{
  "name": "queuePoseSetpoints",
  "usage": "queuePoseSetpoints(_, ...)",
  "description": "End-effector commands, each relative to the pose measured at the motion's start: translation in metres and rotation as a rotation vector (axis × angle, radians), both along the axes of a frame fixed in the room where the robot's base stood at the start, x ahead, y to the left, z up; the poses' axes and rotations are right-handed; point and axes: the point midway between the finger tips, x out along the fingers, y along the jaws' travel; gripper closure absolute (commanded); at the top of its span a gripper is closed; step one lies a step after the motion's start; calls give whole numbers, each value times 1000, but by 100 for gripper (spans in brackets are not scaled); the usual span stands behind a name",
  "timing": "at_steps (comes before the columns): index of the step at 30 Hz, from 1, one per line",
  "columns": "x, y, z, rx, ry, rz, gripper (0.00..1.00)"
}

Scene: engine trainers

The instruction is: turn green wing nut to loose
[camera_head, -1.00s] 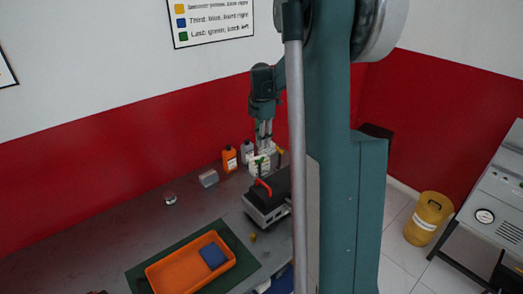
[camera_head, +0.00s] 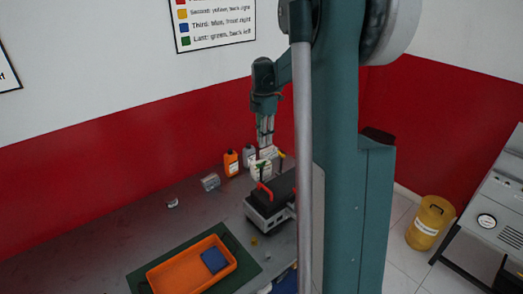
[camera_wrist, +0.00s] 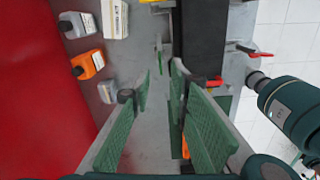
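The green wing nut (camera_head: 262,166) stands upright at the back left of the engine block (camera_head: 262,214), near my gripper's tips. A thin green upright piece that looks like its wing (camera_wrist: 159,52) shows beyond the fingertips in the wrist view. My gripper (camera_head: 266,146) points down above the back left of the block. In the wrist view my gripper's green pads (camera_wrist: 160,90) are apart with a gap between them. The wing piece lines up with that gap, and nothing is seen held. Whether the pads overlap the nut in depth is hard to tell.
A red lever (camera_head: 264,191) and a yellow piece (camera_head: 282,156) are on the block. An orange bottle (camera_head: 231,163) and a grey bottle (camera_head: 248,156) stand behind. A metal box (camera_head: 210,182) is to the left. An orange tray (camera_head: 160,279) with a blue part lies in front.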

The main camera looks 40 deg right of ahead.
Motion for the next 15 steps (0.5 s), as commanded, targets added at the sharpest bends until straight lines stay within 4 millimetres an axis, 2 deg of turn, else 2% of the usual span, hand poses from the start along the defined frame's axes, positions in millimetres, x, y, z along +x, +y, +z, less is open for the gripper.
queuePoseSetpoints(5, 2, 3, -3, 0, 0, 23, 82)
queuePoseSetpoints(15, 2, 12, -25, 0, 0, 86, 82)
